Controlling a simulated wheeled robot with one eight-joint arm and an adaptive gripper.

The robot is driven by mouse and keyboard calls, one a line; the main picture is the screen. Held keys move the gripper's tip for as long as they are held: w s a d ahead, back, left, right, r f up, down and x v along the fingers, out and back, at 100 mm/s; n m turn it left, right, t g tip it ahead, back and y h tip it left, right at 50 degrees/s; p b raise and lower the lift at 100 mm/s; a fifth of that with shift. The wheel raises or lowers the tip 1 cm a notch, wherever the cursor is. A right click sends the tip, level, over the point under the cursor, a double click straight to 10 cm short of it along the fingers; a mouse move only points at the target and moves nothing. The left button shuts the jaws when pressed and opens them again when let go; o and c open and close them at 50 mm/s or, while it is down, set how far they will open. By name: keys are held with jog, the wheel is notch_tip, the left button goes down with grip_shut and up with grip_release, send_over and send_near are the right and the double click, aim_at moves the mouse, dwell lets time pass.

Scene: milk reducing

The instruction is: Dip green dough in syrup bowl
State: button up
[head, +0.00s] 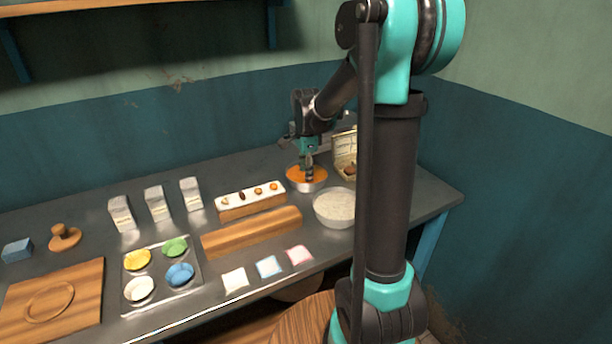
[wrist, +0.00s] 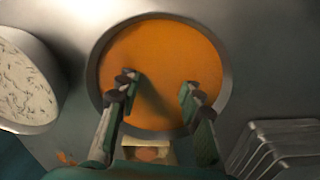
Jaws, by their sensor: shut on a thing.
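The syrup bowl (head: 306,187) is a round metal bowl of orange syrup near the back of the table. It fills the middle of the wrist view (wrist: 160,50). My gripper (head: 309,176) points down over it, with its fingertips at or close to the syrup. In the wrist view my gripper's fingers (wrist: 157,87) stand apart over the orange surface, with a dark shadow between them. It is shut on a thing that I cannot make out. I see no green dough for certain; a green filling (head: 175,246) lies in one cup of the metal tray.
A bowl of pale, flecked filling (head: 334,209) stands just in front of the syrup bowl, also in the wrist view (wrist: 25,85). A white-topped stand (head: 250,200) with several small pieces is to the left. An open box (head: 344,150) stands close on the right.

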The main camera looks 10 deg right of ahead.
jog(key=shift+r, duration=0.1)
dwell(0.3)
jog(key=shift+r, duration=3.65)
jog(key=shift+r, duration=2)
